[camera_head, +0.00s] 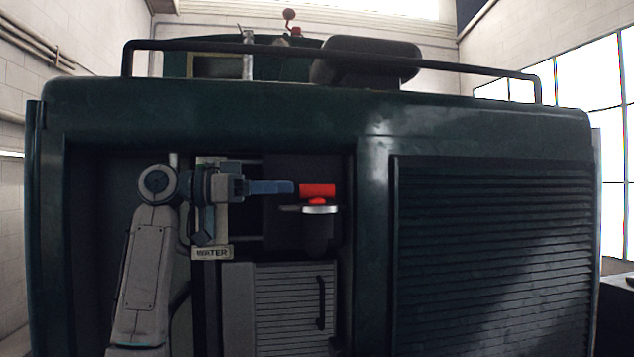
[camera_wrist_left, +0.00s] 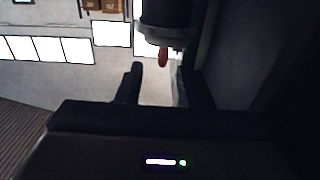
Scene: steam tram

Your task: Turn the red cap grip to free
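The red cap grip (camera_head: 317,190) is a short red bar lying level above a silver round cap (camera_head: 320,209) on a dark filler neck (camera_head: 317,234), inside the open bay. My left gripper (camera_head: 292,187) comes in from the left with its blue-grey fingers pointing at the grip. The fingertips are just short of the grip's left end. In the left wrist view the fingers (camera_wrist_left: 156,75) are apart, with a gap between them. The red grip (camera_wrist_left: 163,57) shows end-on near the fingertips, beside the dark cap body (camera_wrist_left: 165,15). I cannot tell whether a finger touches it. My right gripper is out of view.
A "WATER" label (camera_head: 211,253) sits below my left wrist. A ribbed box with a dark handle (camera_head: 321,303) stands under the filler neck. The bay's right post (camera_head: 370,250) and a louvred panel (camera_head: 490,250) bound the space to the right.

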